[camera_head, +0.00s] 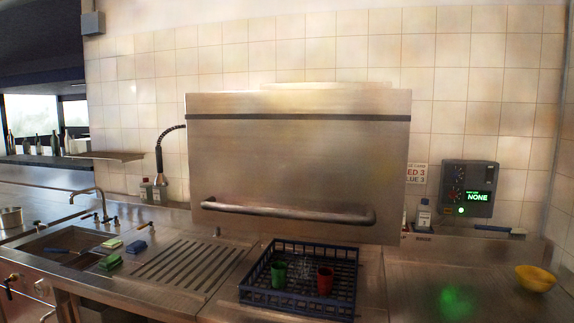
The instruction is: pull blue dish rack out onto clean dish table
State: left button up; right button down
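The blue dish rack (262,296) sits below the raised metal hood (298,165) of the dishwasher, in the middle of the counter. A green cup (279,274) and a red cup (325,281) stand in it, with what looks like clear glassware between them. The metal table to the right (415,300), which I take as the clean dish table, has a yellow bowl (535,278) at its right side and a green glow on its surface. Neither of my grippers is in view.
A bar handle (290,213) runs along the hood's lower front. At left are a ribbed drainboard (190,264), a sink with a faucet (92,202) and several sponges. A control box (468,188) reads NONE. The right table's middle is clear.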

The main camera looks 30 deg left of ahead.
aim_at(336, 303)
jog(key=i+u, duration=0.25)
jog(key=u, duration=0.2)
jog(key=i+l+u, duration=0.1)
jog(key=i+u, duration=0.15)
jog(key=u, duration=0.25)
jog(key=i+l+u, duration=0.25)
jog(key=i+l, duration=0.75)
jog(key=i, duration=0.15)
